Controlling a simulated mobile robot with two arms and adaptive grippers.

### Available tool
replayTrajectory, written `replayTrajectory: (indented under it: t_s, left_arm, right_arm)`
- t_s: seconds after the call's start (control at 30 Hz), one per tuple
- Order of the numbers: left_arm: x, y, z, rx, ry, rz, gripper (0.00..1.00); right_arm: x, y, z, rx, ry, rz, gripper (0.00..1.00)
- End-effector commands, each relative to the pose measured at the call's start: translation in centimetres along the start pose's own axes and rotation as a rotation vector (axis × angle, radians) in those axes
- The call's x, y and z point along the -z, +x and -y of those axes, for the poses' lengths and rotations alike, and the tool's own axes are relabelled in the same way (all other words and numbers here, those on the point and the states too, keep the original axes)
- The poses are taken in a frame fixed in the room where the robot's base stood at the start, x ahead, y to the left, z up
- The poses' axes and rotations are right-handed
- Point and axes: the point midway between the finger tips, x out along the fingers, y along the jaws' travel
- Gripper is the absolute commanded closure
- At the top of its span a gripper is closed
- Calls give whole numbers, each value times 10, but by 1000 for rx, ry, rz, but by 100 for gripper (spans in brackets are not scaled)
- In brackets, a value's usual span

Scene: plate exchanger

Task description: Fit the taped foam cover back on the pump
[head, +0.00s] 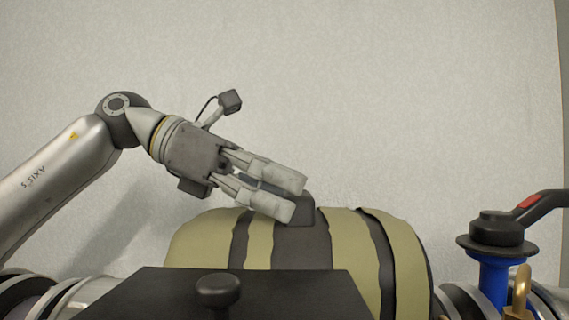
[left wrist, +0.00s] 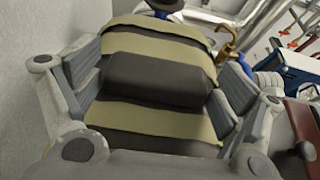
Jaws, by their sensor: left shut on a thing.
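The foam cover (head: 345,245) is olive with dark tape bands and a dark raised block (head: 303,207) on top. It sits between metal pipe parts and looks roughly level. My left gripper (head: 283,193) comes down from the upper left and is shut on the block. In the left wrist view the block (left wrist: 158,80) lies between the two fingers of my left gripper (left wrist: 160,88), with the olive and dark bands (left wrist: 165,122) around it. The pump is hidden, so I cannot tell whether the cover is fully seated. My right gripper is not in view.
A black flat-topped box with a knob (head: 218,290) is in front. A pale wall (head: 300,80) is behind; the space above is clear.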

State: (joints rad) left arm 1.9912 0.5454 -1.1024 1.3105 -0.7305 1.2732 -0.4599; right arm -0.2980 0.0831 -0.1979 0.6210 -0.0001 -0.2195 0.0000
Motion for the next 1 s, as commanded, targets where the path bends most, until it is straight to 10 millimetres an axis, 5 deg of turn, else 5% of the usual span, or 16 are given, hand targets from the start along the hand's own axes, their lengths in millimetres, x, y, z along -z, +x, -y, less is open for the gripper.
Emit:
replayTrajectory:
  t_s: [1.0]
  left_arm:
    - [18,7,0,-2,2,1,51]
  right_arm:
    - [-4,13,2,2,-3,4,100]
